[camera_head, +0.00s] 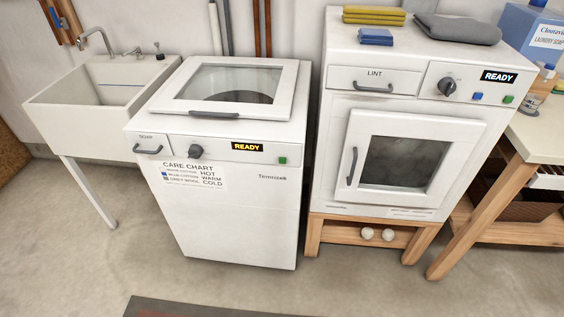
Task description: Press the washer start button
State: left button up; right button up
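The washer (240,215) is a white top-loading machine in the middle left, with its glass lid (236,84) closed. Its front panel has a soap drawer (149,146) at the left, a dark dial (195,152) and a display (247,147) that reads READY in yellow. A small green button (282,160), which looks like the start button, sits at the right end of this panel. Nothing touches it. Neither of my grippers shows in the head view.
A white dryer (340,190) on a wooden stand is to the right, with its own READY display, blue button and green button (508,99). A sink (100,95) stands left. Folded cloths lie on the dryer. The floor before the washer is clear except for a dark mat (215,308).

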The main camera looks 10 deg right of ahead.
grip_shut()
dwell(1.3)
